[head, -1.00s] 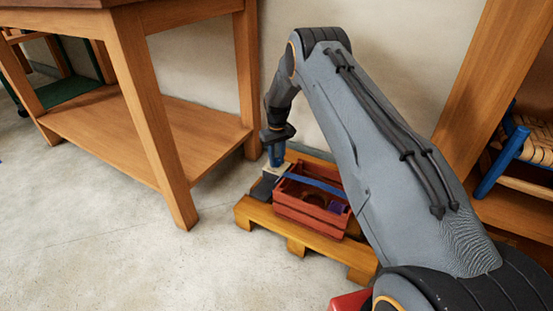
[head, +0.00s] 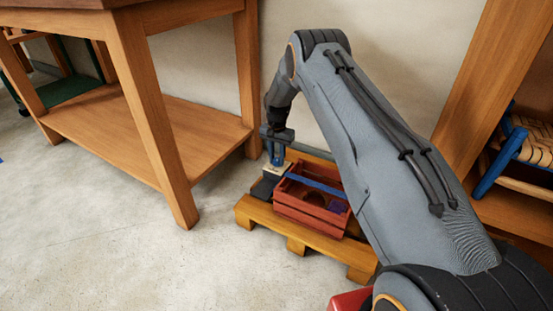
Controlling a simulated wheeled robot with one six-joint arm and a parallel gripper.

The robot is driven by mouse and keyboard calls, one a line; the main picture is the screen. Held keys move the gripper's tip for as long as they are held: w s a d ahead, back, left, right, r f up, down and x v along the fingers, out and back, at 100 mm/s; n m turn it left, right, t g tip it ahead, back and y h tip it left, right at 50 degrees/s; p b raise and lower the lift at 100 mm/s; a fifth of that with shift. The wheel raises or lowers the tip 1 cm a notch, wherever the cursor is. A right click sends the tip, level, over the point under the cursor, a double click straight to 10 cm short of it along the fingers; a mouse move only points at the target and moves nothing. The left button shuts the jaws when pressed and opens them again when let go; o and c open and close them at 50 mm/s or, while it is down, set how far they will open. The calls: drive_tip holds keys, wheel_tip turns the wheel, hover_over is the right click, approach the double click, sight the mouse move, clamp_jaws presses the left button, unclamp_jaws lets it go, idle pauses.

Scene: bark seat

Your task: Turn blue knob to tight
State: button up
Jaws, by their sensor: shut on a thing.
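My gripper (head: 276,158) points down at the left end of the low wooden pallet, beside the red crate. It is shut at a small blue part, the blue knob, which is mostly hidden between and behind the fingers. Just below the fingertips is a cream-coloured piece (head: 275,169) above a dark grey block (head: 263,188) on the pallet. The knob's markings are too small to read, so I cannot tell its setting.
A red slatted crate (head: 311,213) with a blue bar across its top stands on the pallet (head: 263,216). A wooden workbench (head: 160,120) is at left. Wooden shelving (head: 490,95) holds a blue-framed woven seat (head: 537,147) at right. Bare floor lies in front.

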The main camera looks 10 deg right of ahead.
sight(277, 159)
drive_tip(key=m, duration=0.4)
drive_tip(key=shift+w+r+m, duration=0.1)
drive_tip(key=shift+w+m, duration=0.05)
drive_tip(key=shift+m, duration=1.75)
drive_tip(key=o, duration=1)
drive_tip(key=shift+o, duration=0.2)
wheel_tip(277, 159, up, 8)
drive_tip(key=p, duration=0.3)
